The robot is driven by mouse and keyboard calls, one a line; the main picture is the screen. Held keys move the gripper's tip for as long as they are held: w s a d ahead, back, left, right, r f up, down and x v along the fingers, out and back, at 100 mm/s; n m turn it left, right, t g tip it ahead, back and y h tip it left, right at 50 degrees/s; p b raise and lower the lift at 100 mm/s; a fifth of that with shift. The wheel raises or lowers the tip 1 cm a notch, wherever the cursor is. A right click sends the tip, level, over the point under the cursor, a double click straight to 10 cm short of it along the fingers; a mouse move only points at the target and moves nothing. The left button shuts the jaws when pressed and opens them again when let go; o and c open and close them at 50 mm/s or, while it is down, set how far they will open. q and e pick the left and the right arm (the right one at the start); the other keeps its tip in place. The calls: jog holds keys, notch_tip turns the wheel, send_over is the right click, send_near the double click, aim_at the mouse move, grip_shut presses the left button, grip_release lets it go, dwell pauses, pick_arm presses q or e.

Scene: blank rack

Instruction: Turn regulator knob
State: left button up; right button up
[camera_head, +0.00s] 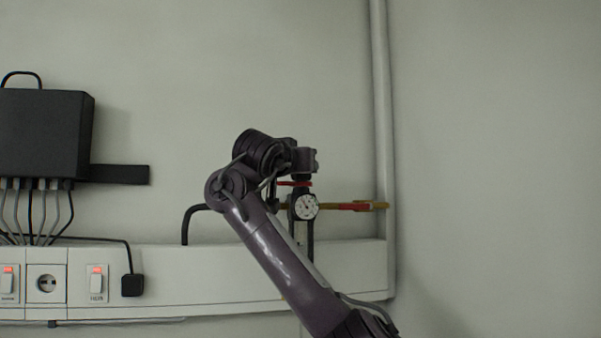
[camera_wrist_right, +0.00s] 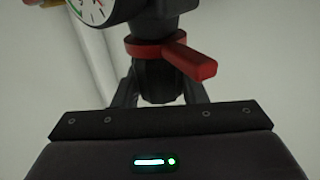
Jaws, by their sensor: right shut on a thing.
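The regulator (camera_head: 301,190) is a dark body with a round white gauge (camera_head: 304,207) in the middle of the head view, mounted by the wall pipe. The gauge shows partly at the top of the right wrist view (camera_wrist_right: 97,8). A red ring with a lever (camera_wrist_right: 190,57) sits around the regulator's neck. Beyond it, towards my right gripper (camera_wrist_right: 158,92), is the black knob (camera_wrist_right: 155,80). My right gripper's dark fingers are shut on the knob, one on each side. In the head view my right gripper covers the knob from above. My left gripper is not in view.
A brass-and-red pipe fitting (camera_head: 355,206) runs right from the regulator to a vertical wall pipe (camera_head: 382,120). A white wall trunking (camera_head: 205,265) with switches and a socket runs below. A black box (camera_head: 45,135) with cables hangs at left. The upper wall is clear.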

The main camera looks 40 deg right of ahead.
jog(key=m+g+h, duration=0.1)
jog(key=m+g, duration=0.1)
jog(key=shift+g, duration=0.4)
jog(key=shift+r+m+g+h+p, duration=0.1)
jog(key=shift+m+g+h+p, duration=0.3)
jog(key=shift+m+g+p, duration=1.15)
jog(key=shift+n+g+b, duration=0.25)
jog(key=shift+g+b, duration=0.15)
jog(key=shift+g, duration=0.05)
jog(key=o, duration=1)
jog(key=shift+d, duration=0.1)
jog(key=a+b, duration=0.2)
jog(key=a, duration=0.6)
jog(key=shift+s, duration=0.15)
jog(key=shift+d, duration=0.15)
